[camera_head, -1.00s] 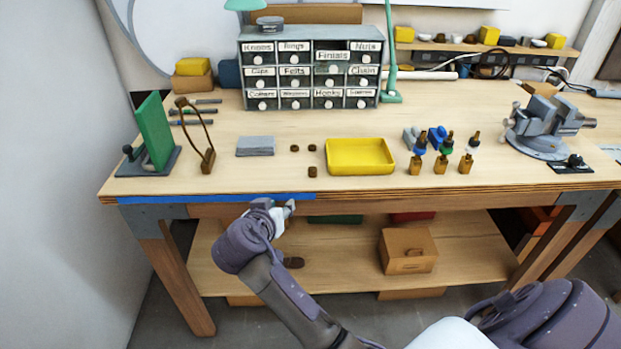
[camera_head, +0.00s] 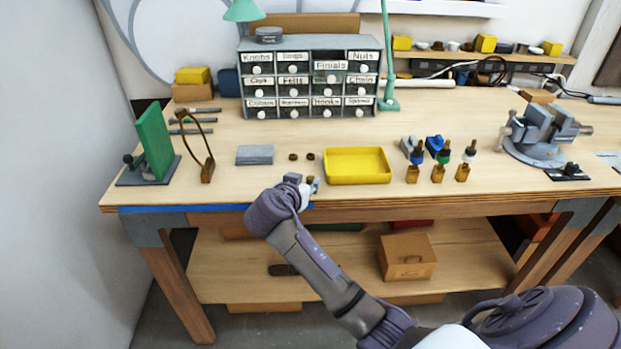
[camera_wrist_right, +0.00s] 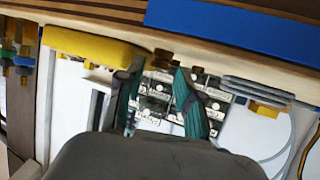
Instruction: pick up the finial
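Small dark brown round pieces lie on the workbench (camera_head: 232,178) between a grey block and the yellow tray. Two of them (camera_head: 293,157) show in the head view; I cannot tell which piece is the finial. My right gripper (camera_head: 307,184) is at the bench's front edge, in front of these pieces, and covers the spot where a third one lay. In the right wrist view my gripper (camera_wrist_right: 155,72) has its two teal fingers apart, with nothing clearly held between them. A brown piece (camera_wrist_right: 163,58) shows just beyond the fingertips. My left gripper is not in view.
The yellow tray (camera_head: 357,179) is right of the gripper, the grey block (camera_head: 254,155) left. Several brown bottles (camera_head: 438,173) stand further right. A drawer cabinet (camera_head: 250,90) with a "Finials" drawer that looks pulled out stands behind. A vise (camera_head: 541,136) is at right.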

